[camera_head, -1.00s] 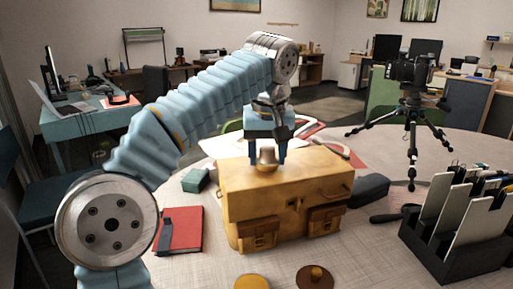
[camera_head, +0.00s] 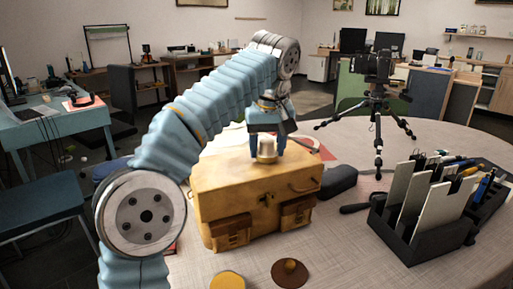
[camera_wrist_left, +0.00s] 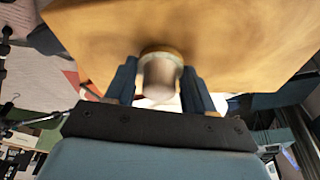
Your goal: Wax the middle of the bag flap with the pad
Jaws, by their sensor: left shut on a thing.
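The yellow-tan leather bag (camera_head: 225,190) stands upright on the table, its flap top facing up and two buckled pockets in front. My left gripper (camera_head: 267,152) points down over the top of the bag, shut on the pad's silvery knob (camera_head: 267,146). In the left wrist view, the two blue fingers are on either side of the pad (camera_wrist_left: 160,75), and its pale rim is against or very near the tan flap (camera_wrist_left: 220,35). Contact cannot be told for certain. The pad is near the middle of the top, toward the far side. My right gripper is not in view.
A camera tripod (camera_head: 376,115) stands behind. Table between bag and rack is mostly clear.

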